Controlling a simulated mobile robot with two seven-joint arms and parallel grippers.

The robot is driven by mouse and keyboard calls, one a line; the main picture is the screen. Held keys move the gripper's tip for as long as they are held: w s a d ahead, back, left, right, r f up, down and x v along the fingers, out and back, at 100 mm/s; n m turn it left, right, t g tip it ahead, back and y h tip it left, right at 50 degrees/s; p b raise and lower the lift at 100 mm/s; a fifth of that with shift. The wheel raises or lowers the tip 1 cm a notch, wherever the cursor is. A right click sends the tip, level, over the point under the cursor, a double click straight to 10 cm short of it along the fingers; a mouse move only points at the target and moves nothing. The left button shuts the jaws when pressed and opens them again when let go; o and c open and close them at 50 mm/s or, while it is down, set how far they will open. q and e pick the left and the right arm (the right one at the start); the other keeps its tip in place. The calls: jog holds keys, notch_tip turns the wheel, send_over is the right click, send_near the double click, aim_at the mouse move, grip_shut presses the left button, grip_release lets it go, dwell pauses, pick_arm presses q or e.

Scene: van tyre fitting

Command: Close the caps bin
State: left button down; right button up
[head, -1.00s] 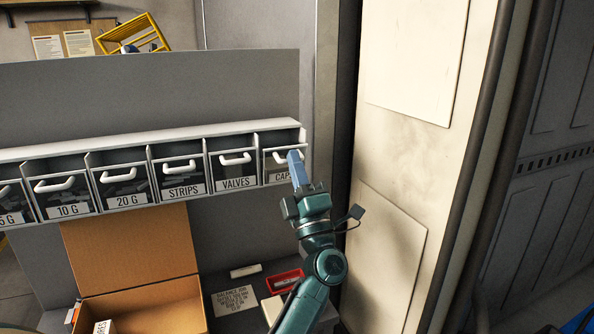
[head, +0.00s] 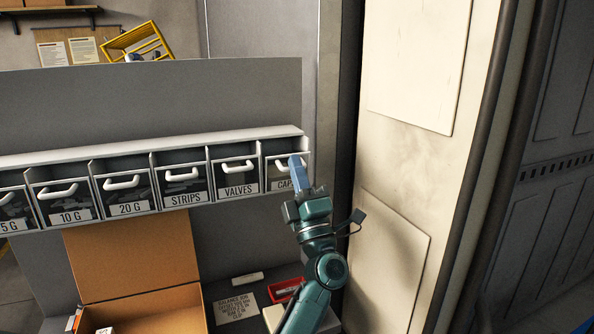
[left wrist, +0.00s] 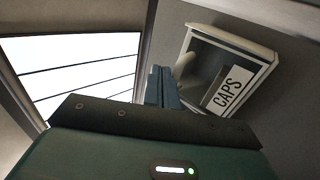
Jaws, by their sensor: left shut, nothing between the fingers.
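The caps bin (head: 276,174), with a clear front and a white "CAPS" label, is the rightmost in the row of bins. My left gripper (head: 296,162) is shut and empty, with its blue fingertips in front of the right part of the bin's front. They hide part of the handle and label. In the left wrist view the caps bin (left wrist: 216,75) shows to the right of the closed fingers (left wrist: 162,86). I cannot tell whether the fingertips touch it, or whether it is fully shut. My right gripper is not in view.
The valves bin (head: 236,172) and strips bin (head: 181,178) stand left of the caps bin. Below are an open cardboard box (head: 135,258), a red tray (head: 286,290) and a printed card (head: 236,308). A pale panel (head: 405,110) stands close on the right.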

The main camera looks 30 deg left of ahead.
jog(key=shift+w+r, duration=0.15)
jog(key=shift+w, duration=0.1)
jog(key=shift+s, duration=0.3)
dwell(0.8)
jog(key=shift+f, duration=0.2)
